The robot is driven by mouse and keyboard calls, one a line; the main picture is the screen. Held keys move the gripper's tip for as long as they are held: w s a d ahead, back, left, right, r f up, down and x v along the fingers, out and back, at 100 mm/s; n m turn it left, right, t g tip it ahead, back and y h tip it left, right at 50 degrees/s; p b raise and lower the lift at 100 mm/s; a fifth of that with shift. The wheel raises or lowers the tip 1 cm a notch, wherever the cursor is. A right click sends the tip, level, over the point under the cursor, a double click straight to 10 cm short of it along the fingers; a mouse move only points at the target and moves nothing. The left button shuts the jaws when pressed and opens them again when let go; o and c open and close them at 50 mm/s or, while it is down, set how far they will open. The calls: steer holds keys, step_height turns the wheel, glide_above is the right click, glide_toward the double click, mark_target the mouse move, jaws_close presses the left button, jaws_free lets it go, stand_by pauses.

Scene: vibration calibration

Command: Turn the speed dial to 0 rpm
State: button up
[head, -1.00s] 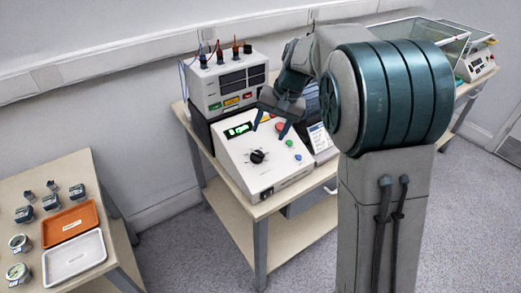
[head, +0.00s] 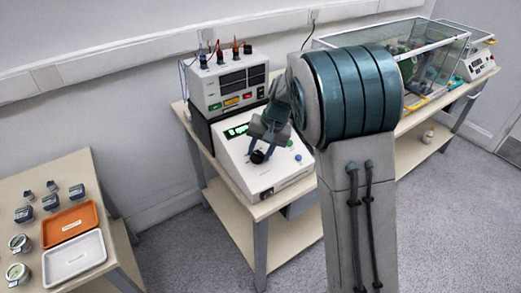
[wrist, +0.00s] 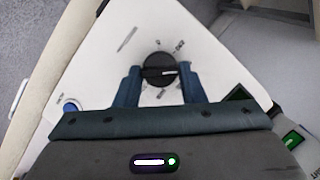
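The black speed dial (head: 257,157) is on the sloped front panel of a white control box (head: 242,172). In the wrist view the dial (wrist: 160,71) has a pale pointer mark toward its right side, with small scale marks around it. My gripper (head: 262,150) is over the panel at the dial.
A blue button (head: 298,158) and a green button (head: 290,144) are right of the dial. A grey instrument (head: 200,92) with cables stands behind the box. A side table at left holds gauges, an orange tray (head: 52,228) and a white tray (head: 52,268). A glass-walled case (head: 440,45) is at right.

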steer(key=shift+c, duration=0.7)
steer(key=shift+n, duration=0.3)
steer(key=n+h+b, duration=0.1)
steer(key=n, duration=0.2)
steer(key=shift+a, duration=0.1)
steer(key=n+h, duration=0.1)
steer(key=n, duration=0.1)
steer(key=n+h+b, duration=0.1)
steer(key=n, duration=0.2)
steer(key=shift+s+a+t, duration=0.1)
steer(key=shift+a+t, duration=0.1)
steer(key=shift+t, duration=0.1)
steer(key=n+t+h+b, duration=0.1)
steer(key=n, duration=0.3)
steer(key=shift+s+a+n, duration=0.1)
steer(key=shift+n, duration=0.2)
steer(key=shift+s+n+t+b, duration=0.1)
steer(key=shift+n+t+b, duration=0.4)
steer(key=shift+n, duration=1.2)
